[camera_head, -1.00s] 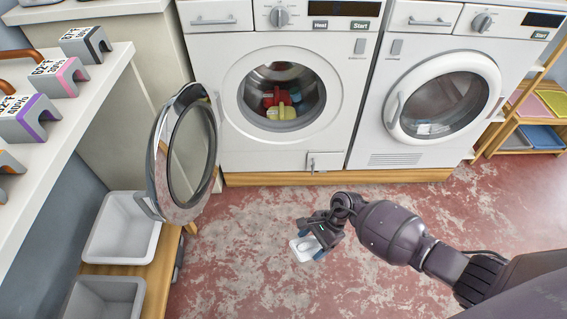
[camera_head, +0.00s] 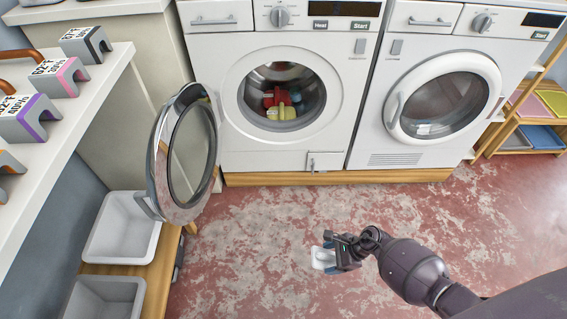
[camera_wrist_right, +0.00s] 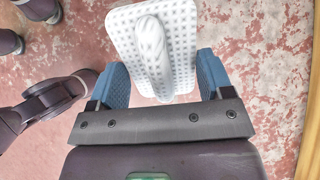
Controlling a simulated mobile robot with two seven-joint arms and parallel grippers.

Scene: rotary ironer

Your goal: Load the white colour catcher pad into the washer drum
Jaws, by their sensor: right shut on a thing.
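The white colour catcher pad (camera_head: 323,258) is in my right gripper (camera_head: 335,256), held above the floor in front of the washer. In the right wrist view the pad (camera_wrist_right: 181,28) is a dimpled white square with a raised ridge, and the blue fingers of the right gripper (camera_wrist_right: 162,82) are on either side of the ridge. The washer (camera_head: 325,115) has its round door (camera_head: 157,160) swung open to the left. Its drum (camera_head: 264,78) holds red, yellow and teal laundry (camera_head: 282,112). My left gripper is not in view.
A second machine (camera_head: 375,135) with a shut door stands at the right. Grey bins (camera_head: 121,231) sit on a low wooden bench at the left. A shelf (camera_head: 75,115) holds several labelled grey blocks. The red, worn floor before the washer is clear.

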